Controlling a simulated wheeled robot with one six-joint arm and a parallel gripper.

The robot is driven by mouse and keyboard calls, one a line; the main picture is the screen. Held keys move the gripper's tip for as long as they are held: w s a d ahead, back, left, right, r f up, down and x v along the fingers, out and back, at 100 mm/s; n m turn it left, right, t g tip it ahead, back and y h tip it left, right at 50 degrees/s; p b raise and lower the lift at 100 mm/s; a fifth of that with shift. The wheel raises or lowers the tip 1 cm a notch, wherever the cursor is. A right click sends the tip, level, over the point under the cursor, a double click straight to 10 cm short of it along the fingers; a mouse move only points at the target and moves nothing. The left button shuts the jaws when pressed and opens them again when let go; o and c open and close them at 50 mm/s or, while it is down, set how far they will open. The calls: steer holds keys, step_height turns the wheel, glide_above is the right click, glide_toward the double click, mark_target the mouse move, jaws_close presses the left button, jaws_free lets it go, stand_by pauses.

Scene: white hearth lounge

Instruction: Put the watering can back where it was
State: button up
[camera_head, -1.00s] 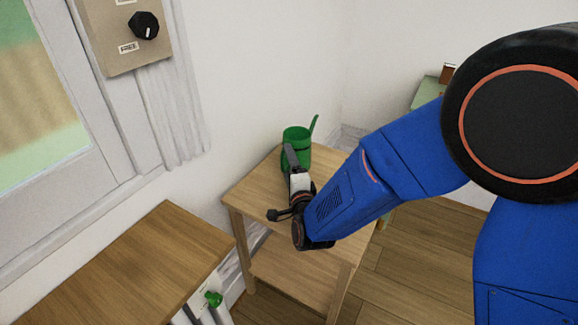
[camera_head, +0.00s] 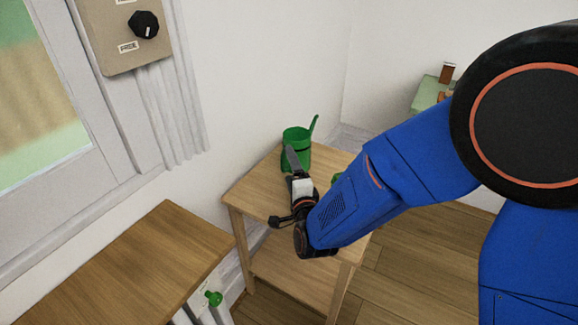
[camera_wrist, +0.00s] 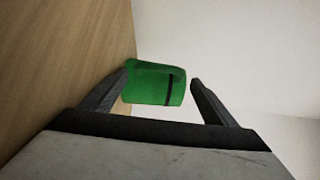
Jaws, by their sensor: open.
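The green watering can (camera_head: 296,148) stands upright at the back of a small light-wood table (camera_head: 258,190), its spout pointing up to the right. My gripper (camera_head: 292,158) is open just in front of the can, over the tabletop. In the wrist view the can (camera_wrist: 153,84) shows between the two spread fingers, slightly beyond their tips. A dark vertical stripe crosses it there. I cannot tell whether a finger touches it. The can's lower front is partly hidden by my gripper in the head view.
A green bit (camera_head: 337,179) shows beside my forearm, mostly hidden. A darker wooden surface (camera_head: 130,265) is at front left, with a green valve knob (camera_head: 213,298) below its edge. White walls stand behind the table. A pale green surface (camera_head: 428,93) is at back right.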

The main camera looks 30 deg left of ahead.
steer(key=v, duration=1)
steer(key=shift+a, duration=0.1)
